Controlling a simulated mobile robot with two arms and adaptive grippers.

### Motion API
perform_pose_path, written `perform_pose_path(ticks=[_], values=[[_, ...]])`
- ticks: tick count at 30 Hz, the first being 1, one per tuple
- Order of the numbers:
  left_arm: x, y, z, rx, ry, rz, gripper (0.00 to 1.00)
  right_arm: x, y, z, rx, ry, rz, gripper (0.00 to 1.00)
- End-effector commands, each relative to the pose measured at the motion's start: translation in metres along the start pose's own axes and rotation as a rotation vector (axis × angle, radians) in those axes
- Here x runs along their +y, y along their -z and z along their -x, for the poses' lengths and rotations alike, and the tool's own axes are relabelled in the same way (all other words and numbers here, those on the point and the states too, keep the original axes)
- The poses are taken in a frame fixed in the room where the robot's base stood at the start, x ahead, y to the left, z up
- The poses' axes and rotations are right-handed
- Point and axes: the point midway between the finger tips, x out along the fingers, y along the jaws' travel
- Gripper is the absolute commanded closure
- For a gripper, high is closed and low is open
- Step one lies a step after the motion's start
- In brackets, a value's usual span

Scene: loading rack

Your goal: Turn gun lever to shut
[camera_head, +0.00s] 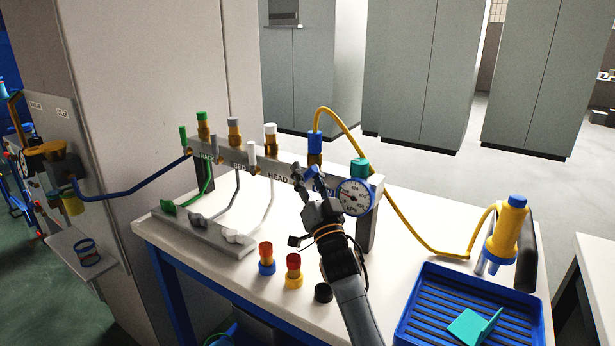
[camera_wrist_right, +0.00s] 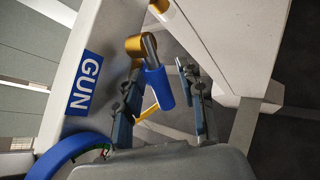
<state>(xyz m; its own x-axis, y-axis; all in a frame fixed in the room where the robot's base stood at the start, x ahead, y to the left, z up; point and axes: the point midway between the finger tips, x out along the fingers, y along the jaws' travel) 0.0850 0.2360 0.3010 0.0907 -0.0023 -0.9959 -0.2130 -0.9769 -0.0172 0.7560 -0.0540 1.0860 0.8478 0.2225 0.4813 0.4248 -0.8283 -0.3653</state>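The gun lever (camera_wrist_right: 157,88) is a blue-sleeved handle on a metal stem from a brass valve, beside the blue GUN label (camera_wrist_right: 84,82) in the right wrist view. My right gripper (camera_wrist_right: 162,72) is open, with one finger on each side of the lever. A gap shows between the lever and the right-hand finger; contact on the other side is unclear. In the head view my right gripper (camera_head: 309,183) is at the manifold's (camera_head: 262,165) GUN end, left of the round gauge (camera_head: 355,196), and partly hides the lever. My left gripper is not in view.
Green, grey and white levers sit along the manifold to the left. A yellow hose (camera_head: 395,205) runs from the blue fitting (camera_head: 314,143) to the yellow gun (camera_head: 506,232). A blue tray (camera_head: 420,300) and several caps stand near the table's (camera_head: 222,284) front.

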Motion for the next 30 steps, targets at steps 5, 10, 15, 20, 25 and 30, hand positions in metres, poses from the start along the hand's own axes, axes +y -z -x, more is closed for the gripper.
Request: perform_pose_path(ticks=[5, 10, 15, 20, 25, 30], values=[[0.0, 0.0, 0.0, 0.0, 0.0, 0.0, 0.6, -0.008, 0.018, -0.011, 0.006, 0.004, 0.002, 0.61], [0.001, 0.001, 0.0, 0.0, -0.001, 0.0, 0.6, -0.021, 0.045, -0.027, 0.005, 0.004, 0.003, 0.61], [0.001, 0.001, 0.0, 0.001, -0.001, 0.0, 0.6, -0.031, 0.068, -0.041, 0.003, 0.003, 0.002, 0.61], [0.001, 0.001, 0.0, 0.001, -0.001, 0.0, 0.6, -0.035, 0.077, -0.047, 0.001, 0.001, 0.001, 0.61], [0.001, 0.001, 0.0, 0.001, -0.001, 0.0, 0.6, -0.036, 0.079, -0.048, -0.001, 0.0, 0.0, 0.61], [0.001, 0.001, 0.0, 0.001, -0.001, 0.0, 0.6, -0.036, 0.079, -0.047, -0.001, -0.001, 0.002, 0.71]])
